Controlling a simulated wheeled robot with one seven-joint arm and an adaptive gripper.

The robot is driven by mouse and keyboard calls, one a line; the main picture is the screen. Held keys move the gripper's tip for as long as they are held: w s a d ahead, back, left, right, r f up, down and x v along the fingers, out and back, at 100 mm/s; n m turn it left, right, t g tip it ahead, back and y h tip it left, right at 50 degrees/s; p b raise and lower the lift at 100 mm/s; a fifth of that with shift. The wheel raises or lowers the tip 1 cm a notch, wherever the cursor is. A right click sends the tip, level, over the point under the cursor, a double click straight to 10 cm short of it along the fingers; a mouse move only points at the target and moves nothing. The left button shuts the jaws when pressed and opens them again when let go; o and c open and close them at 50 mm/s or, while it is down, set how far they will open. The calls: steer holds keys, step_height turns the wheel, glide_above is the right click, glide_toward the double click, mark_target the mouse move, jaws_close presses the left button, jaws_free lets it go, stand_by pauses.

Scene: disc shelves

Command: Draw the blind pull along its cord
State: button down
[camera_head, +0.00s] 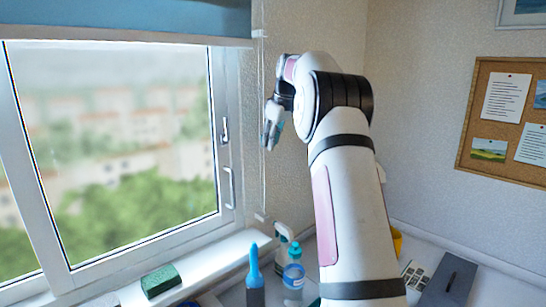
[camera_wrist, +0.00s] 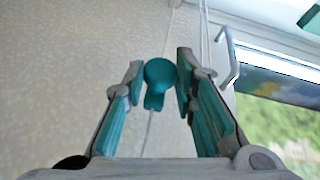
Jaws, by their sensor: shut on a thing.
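The teal blind pull (camera_wrist: 158,76) has a round head and a narrower lower part. In the wrist view it sits between the fingertips of my gripper (camera_wrist: 159,68), which is shut on it. A thin pale cord (camera_wrist: 171,20) runs above the pull, and a pale line continues below it. In the head view my gripper (camera_head: 271,128) is beside the window frame, in line with the hanging cord (camera_head: 263,185). The pull cannot be made out clearly there. The blue blind (camera_head: 125,18) is at the top of the window, with its bottom rail (camera_head: 120,38) above the glass.
The window handle (camera_head: 224,131) is left of my gripper. On the sill and counter below are a green sponge (camera_head: 160,281), a blue-topped brush (camera_head: 254,270) and a bottle (camera_head: 293,275). A cork board (camera_head: 485,115) hangs on the right wall.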

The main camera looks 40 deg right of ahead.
steer(key=shift+r, duration=1.45)
steer(key=c, duration=1.3)
jaws_free()
steer(key=v, duration=0.7)
steer(key=shift+s+r, duration=0.15)
